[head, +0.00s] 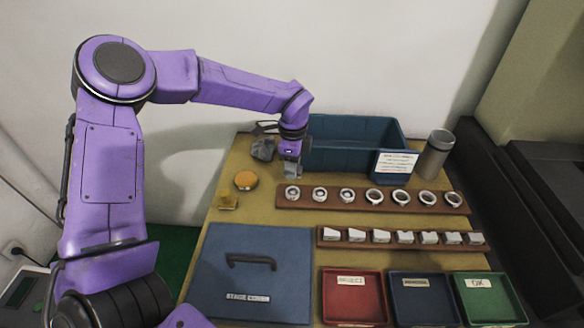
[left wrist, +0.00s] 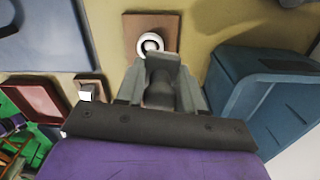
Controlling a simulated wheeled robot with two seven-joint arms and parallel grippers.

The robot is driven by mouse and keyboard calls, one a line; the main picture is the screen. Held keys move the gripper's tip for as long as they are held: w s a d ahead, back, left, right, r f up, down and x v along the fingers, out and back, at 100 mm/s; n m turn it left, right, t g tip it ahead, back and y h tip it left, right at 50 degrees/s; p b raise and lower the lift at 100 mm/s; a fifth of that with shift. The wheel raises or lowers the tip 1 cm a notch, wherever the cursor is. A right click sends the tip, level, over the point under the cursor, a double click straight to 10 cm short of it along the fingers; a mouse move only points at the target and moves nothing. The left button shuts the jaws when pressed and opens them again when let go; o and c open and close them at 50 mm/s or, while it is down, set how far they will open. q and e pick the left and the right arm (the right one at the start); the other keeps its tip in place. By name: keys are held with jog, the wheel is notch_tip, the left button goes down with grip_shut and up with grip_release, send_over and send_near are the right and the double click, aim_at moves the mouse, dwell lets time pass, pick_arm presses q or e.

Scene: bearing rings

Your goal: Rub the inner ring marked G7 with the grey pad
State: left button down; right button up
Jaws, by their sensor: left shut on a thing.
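My left gripper (head: 291,172) is shut on a small dark grey thing, which looks like the grey pad (left wrist: 160,88), between its fingers in the left wrist view. It hangs near the left end of the upper brown rack (head: 330,198). Several rings stand in a row on this rack; the leftmost ring (head: 292,192) is just in front of the gripper. One white ring (left wrist: 150,43) shows just beyond the fingertips in the left wrist view. No G7 mark is readable on any ring. My right gripper is not in view.
A blue bin (head: 345,135) and a metal cylinder (head: 436,155) stand behind the rack. White pieces on a second rack, a blue handled cover (head: 245,285) and three trays are nearer.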

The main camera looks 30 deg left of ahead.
pick_arm(q)
jog(key=shift+d+r, duration=0.1)
jog(key=shift+r, duration=0.6)
jog(key=shift+s+r+p, duration=0.2)
jog(key=shift+r+p, duration=0.2)
jog(key=shift+r, duration=0.15)
jog(key=shift+w, duration=0.1)
jog(key=shift+f, duration=0.1)
